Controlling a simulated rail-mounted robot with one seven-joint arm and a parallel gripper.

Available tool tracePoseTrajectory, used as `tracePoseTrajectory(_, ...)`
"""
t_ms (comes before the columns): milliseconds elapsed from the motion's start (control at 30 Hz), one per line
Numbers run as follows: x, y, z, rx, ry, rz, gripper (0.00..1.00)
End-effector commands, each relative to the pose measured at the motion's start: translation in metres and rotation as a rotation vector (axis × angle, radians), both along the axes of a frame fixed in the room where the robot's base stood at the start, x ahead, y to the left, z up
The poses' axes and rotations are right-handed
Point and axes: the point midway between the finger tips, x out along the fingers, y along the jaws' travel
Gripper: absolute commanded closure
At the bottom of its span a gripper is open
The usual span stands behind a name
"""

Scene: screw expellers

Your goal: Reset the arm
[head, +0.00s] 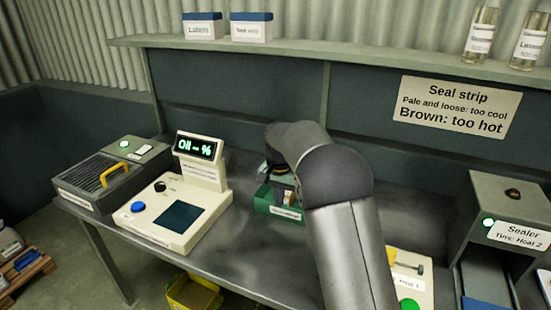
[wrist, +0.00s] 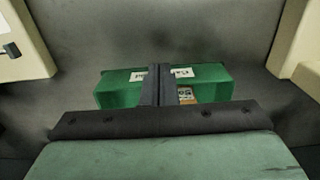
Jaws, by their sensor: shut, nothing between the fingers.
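My gripper (wrist: 158,70) shows in the wrist view as two dark fingers side by side, shut with nothing between them. The fingers are in front of a green box (wrist: 119,90) with white labels, and they hide its middle. I cannot tell whether they touch it. The same green box (head: 264,202) stands on the bench in the head view, partly hidden by my arm. My grey arm (head: 352,240) reaches up from the bottom and bends over toward the back of the bench. In the head view only a dark part of the gripper shows, above the box; its fingertips are not clear.
On the grey bench (head: 262,262), a cream console (head: 206,197) reading "Oil – %" stands left of the box. A grey unit with a yellow handle (head: 120,172) is farther left. A sealer (head: 510,212) and a cream control panel (head: 417,285) are on the right. A shelf (head: 330,43) runs above.

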Motion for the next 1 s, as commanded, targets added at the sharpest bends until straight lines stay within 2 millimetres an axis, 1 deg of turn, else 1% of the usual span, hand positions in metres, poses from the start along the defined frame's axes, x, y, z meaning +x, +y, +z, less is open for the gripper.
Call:
tracePoseTrajectory(67,-0.007,-0.006,0.007,0.003,-0.003,0.006,1.00)
tracePoseTrajectory(133,-0.022,-0.016,0.019,0.009,-0.004,0.023,1.00)
tracePoseTrajectory(167,-0.032,-0.021,0.025,0.012,-0.004,0.035,1.00)
tracePoseTrajectory(233,-0.062,-0.036,0.040,0.021,-0.007,0.069,1.00)
tracePoseTrajectory(267,-0.078,-0.043,0.046,0.024,-0.008,0.089,1.00)
tracePoseTrajectory(300,-0.100,-0.052,0.053,0.027,-0.010,0.114,1.00)
tracePoseTrajectory(367,-0.135,-0.064,0.061,0.032,-0.014,0.158,1.00)
tracePoseTrajectory(400,-0.159,-0.072,0.064,0.033,-0.016,0.186,1.00)
tracePoseTrajectory(433,-0.178,-0.077,0.066,0.034,-0.019,0.209,1.00)
tracePoseTrajectory(467,-0.196,-0.082,0.066,0.035,-0.020,0.231,1.00)
tracePoseTrajectory(500,-0.221,-0.088,0.066,0.034,-0.023,0.261,1.00)
tracePoseTrajectory(533,-0.240,-0.092,0.065,0.032,-0.024,0.283,1.00)
tracePoseTrajectory(567,-0.257,-0.096,0.063,0.030,-0.027,0.304,1.00)
tracePoseTrajectory(600,-0.280,-0.100,0.059,0.027,-0.029,0.332,1.00)
tracePoseTrajectory(700,-0.327,-0.108,0.048,0.019,-0.033,0.389,1.00)
tracePoseTrajectory(800,-0.358,-0.113,0.037,0.011,-0.032,0.427,1.00)
tracePoseTrajectory(833,-0.365,-0.114,0.034,0.010,-0.033,0.436,1.00)
tracePoseTrajectory(900,-0.375,-0.115,0.030,0.007,-0.032,0.449,1.00)
tracePoseTrajectory(1000,-0.378,-0.116,0.029,0.006,-0.032,0.455,1.00)
